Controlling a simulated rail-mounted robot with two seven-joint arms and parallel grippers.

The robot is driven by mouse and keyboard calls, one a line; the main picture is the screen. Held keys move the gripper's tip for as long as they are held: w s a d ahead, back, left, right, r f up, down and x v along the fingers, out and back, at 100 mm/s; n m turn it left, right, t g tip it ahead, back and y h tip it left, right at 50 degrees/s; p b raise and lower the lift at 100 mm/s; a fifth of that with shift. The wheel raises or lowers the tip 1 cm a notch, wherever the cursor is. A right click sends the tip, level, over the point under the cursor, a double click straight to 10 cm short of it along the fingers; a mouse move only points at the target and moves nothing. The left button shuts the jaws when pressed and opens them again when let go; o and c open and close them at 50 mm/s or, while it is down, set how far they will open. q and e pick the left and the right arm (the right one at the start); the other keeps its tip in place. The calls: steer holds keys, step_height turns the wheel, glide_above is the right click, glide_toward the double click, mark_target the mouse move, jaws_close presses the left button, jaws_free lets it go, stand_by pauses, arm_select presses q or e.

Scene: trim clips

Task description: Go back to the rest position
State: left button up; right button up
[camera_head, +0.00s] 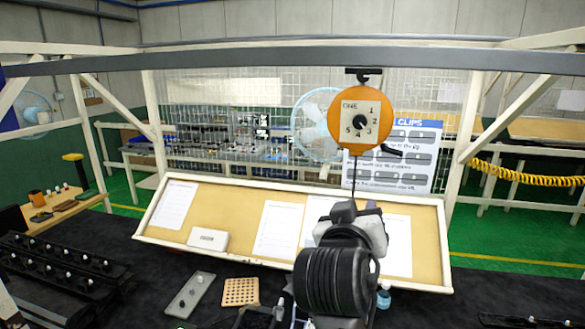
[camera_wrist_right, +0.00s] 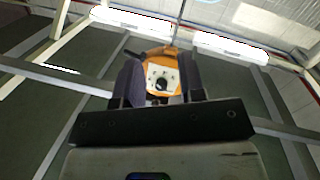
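My right gripper (camera_head: 354,212) points up and away in the middle of the head view, with its dark wrist below it. In the right wrist view its two dark fingers stand apart (camera_wrist_right: 160,70), with no object visibly held between them. A round orange dial (camera_head: 361,112) with a white numbered face hangs from the overhead rail above the gripper. A thin dark line runs from the dial down towards the gripper; I cannot tell whether they touch. The dial also shows beyond the fingers in the right wrist view (camera_wrist_right: 160,76). My left gripper is not in view.
A tilted tan board (camera_head: 237,200) with papers and a white box (camera_head: 208,239) lies behind the gripper. A grey tray (camera_head: 189,294), a perforated tan block (camera_head: 241,291) and black clip racks (camera_head: 55,265) are on the dark table. The grey rail (camera_head: 230,53) crosses overhead.

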steer(key=s+d+f+n+g+y+p, duration=0.1)
steer(key=s+d+f+y+p, duration=0.15)
steer(key=s+f, duration=0.4)
steer(key=s+d+f+n+g+y+p, duration=0.1)
steer(key=s+f+g+y, duration=0.2)
steer(key=f, duration=0.6)
steer(key=s+d+f+y+p, duration=0.1)
steer(key=s+d+f+y, duration=0.15)
steer(key=s+f, duration=0.45)
steer(key=s+d+f+g+p, duration=0.2)
steer(key=s+f+g, duration=0.2)
steer(key=s+f, duration=0.6)
steer(key=s+d+f+g+p, duration=0.2)
steer(key=s+f+g, duration=0.2)
steer(key=s+f, duration=0.6)
steer(key=s, duration=0.2)
steer(key=shift+s+d+n+h, duration=0.15)
steer(key=shift+s+n+h, duration=0.15)
steer(key=shift+s+h, duration=0.1)
steer(key=shift+f, duration=0.1)
